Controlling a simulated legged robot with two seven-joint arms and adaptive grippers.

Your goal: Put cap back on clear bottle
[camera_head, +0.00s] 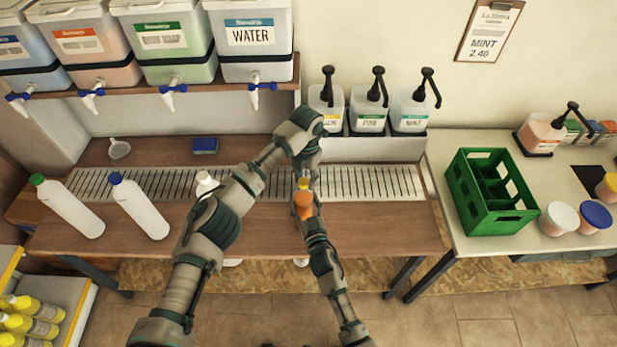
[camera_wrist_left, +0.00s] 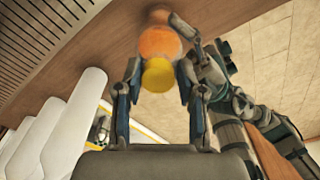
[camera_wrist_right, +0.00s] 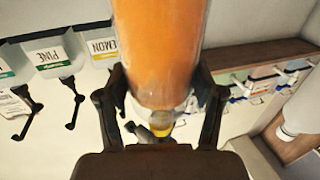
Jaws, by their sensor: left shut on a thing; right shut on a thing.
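A clear bottle with orange contents (camera_head: 303,206) is held above the front of the counter; it fills the top middle of the right wrist view (camera_wrist_right: 158,45). My right gripper (camera_wrist_right: 160,95) is shut on it, with a finger on each side. A yellow cap (camera_wrist_left: 158,76) is between the fingertips of my left gripper (camera_wrist_left: 158,84), which is shut on it. The cap is at the end of the bottle in the left wrist view, in line with it. I cannot tell whether it is seated on the neck or just touching.
White bottles with a green cap (camera_head: 67,207) and a blue cap (camera_head: 139,207) lie or lean at the left; another is partly behind my left arm. Pump dispensers (camera_head: 368,108) stand behind. A green crate (camera_head: 488,222) stands on the right table. A slotted drain grate (camera_head: 370,183) crosses the counter.

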